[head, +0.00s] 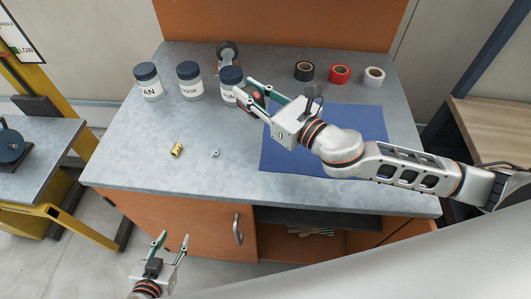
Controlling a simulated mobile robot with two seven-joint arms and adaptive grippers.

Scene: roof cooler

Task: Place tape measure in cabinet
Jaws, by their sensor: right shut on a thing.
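My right gripper (258,96) is shut on a small dark and red thing, which looks like the tape measure (257,97), above the worktop beside the right-hand jar. The fingers partly hide it. The orange-brown cabinet (170,216) is under the worktop. It has a front panel with a metal handle (238,230) and a dark open space (290,243) to the right of it. Some small pale items show inside that space. My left gripper (174,243) is open and empty, low in front of the cabinet's left part.
Three dark-lidded jars (189,82) stand at the back left, with a dark round-headed object (228,52) behind. Black, red (340,74) and white tape rolls stand at the back right. A blue mat (290,158) lies under my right arm. A brass fitting (177,150) lies front left.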

